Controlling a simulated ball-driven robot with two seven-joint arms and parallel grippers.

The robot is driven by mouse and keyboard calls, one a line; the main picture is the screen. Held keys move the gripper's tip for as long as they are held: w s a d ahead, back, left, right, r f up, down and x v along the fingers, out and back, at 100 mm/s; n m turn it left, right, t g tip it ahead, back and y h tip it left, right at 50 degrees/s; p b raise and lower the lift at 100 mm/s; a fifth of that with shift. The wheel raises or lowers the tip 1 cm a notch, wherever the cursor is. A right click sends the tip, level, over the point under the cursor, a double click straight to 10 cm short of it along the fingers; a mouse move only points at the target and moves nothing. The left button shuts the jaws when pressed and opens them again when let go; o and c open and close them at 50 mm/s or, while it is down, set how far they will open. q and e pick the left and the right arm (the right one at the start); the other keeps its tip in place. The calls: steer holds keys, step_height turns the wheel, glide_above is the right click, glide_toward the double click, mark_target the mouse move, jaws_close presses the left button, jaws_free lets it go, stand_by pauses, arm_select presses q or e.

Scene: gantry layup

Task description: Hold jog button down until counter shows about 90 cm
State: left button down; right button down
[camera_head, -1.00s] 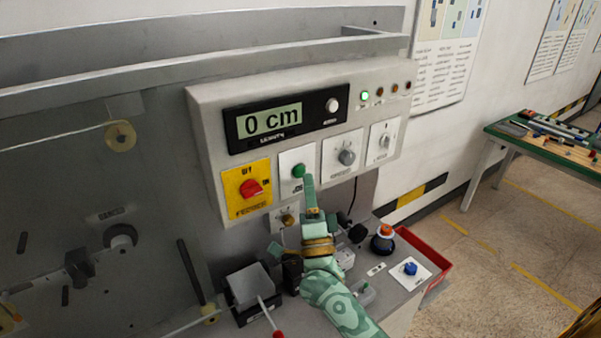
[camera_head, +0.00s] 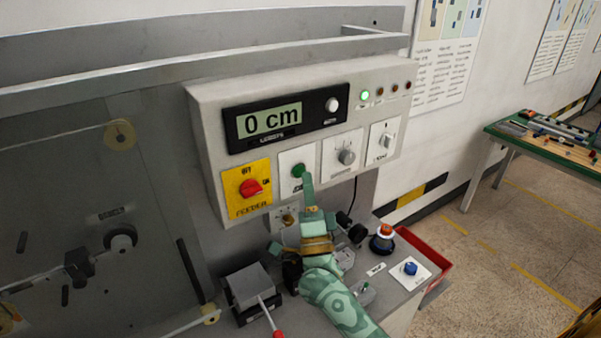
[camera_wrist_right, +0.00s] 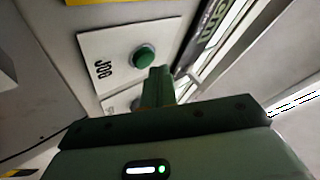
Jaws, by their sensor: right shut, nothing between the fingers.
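The green jog button (camera_head: 298,170) sits on a white plate in the middle of the control box. It also shows in the right wrist view (camera_wrist_right: 145,59), beside the word JOG. The counter display (camera_head: 270,121) above it reads 0 cm. My right gripper (camera_head: 305,179) is shut and empty, its fingertips pointing up at the button's lower right edge. In the right wrist view the shut fingers (camera_wrist_right: 159,75) end very close to the button; I cannot tell whether they touch it. My left gripper is not in view.
A red feeder switch (camera_head: 251,187) on a yellow plate is left of the button, and a grey knob (camera_head: 346,157) is right of it. A red-topped button (camera_head: 385,231) and a blue knob (camera_head: 410,268) stand on the bench below. One indicator lamp (camera_head: 365,95) glows green.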

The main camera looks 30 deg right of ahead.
steer(key=shift+w+h, duration=0.25)
steer(key=shift+h, duration=0.05)
steer(key=shift+w, duration=0.4)
stand_by(0.6)
steer(key=shift+s, duration=0.15)
stand_by(5.1)
steer(key=shift+s+p, duration=0.3)
steer(key=shift+s, duration=0.4)
steer(key=shift+s+d+p, duration=0.2)
steer(key=shift+s+p, duration=0.9)
steer(key=shift+s, duration=1.4)
